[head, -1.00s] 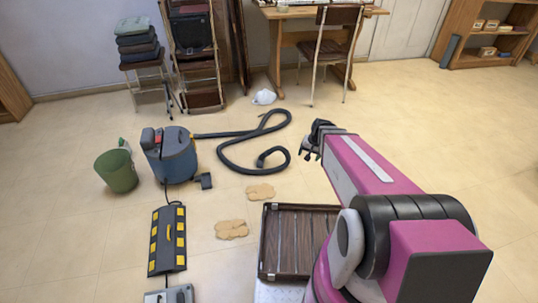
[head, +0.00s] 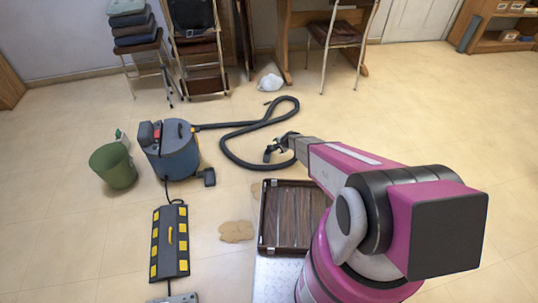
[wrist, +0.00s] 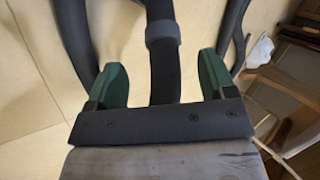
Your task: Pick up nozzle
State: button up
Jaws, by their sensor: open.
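The nozzle (wrist: 163,45) is the dark end of a black hose (head: 232,150) that curves over the floor from the blue vacuum cleaner (head: 172,148). In the wrist view it is a black tube with a grey collar, running between the two green fingers. My gripper (wrist: 163,78) is open, with one finger on each side of the tube and a gap to both. In the head view my gripper (head: 281,146) is at the near right end of the hose and largely hides the nozzle. I cannot tell how high the fingers are above the floor.
A brown wooden tray (head: 262,220) lies just in front of my arm. A green bin (head: 113,166) stands left of the vacuum. A black and yellow cable ramp (head: 170,243) and a tan patch (head: 236,231) lie nearer. A white bag (head: 270,82) is behind the hose.

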aim_at(275, 147)
jog(key=x, duration=0.7)
jog(key=shift+w, duration=0.2)
jog(key=shift+r, duration=0.1)
jog(key=c, duration=1.4)
jog(key=shift+s+r, duration=0.1)
